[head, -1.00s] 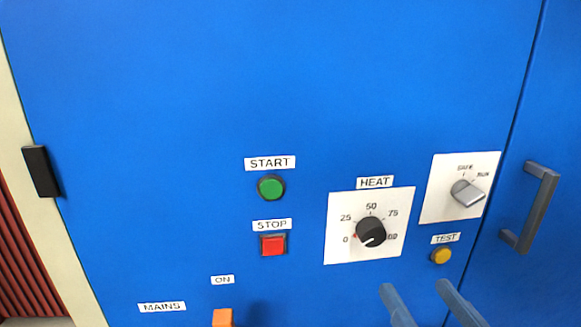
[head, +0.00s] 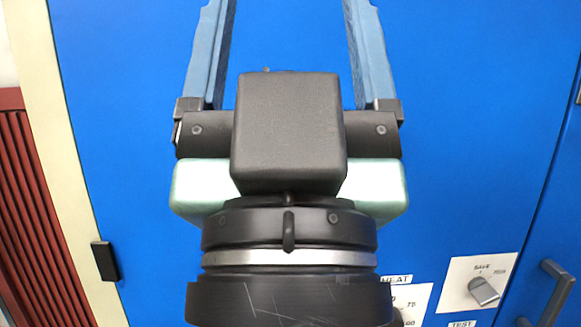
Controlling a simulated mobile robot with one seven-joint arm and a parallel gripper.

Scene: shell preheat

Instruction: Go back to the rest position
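My gripper (head: 288,20) fills the middle of the head view, in front of the blue cabinet front (head: 150,120). Its two blue fingers are spread wide apart and point up, with nothing between them. The fingertips run to the top edge of the picture. My wrist and gripper body hide the middle of the panel, including the START and STOP area.
A grey selector knob (head: 484,291) on a white plate is at the lower right, with the TEST label (head: 462,324) below it. A dark door handle (head: 552,290) juts out at the right. A black hinge (head: 105,261) and red slatted surface (head: 35,200) are at the left.

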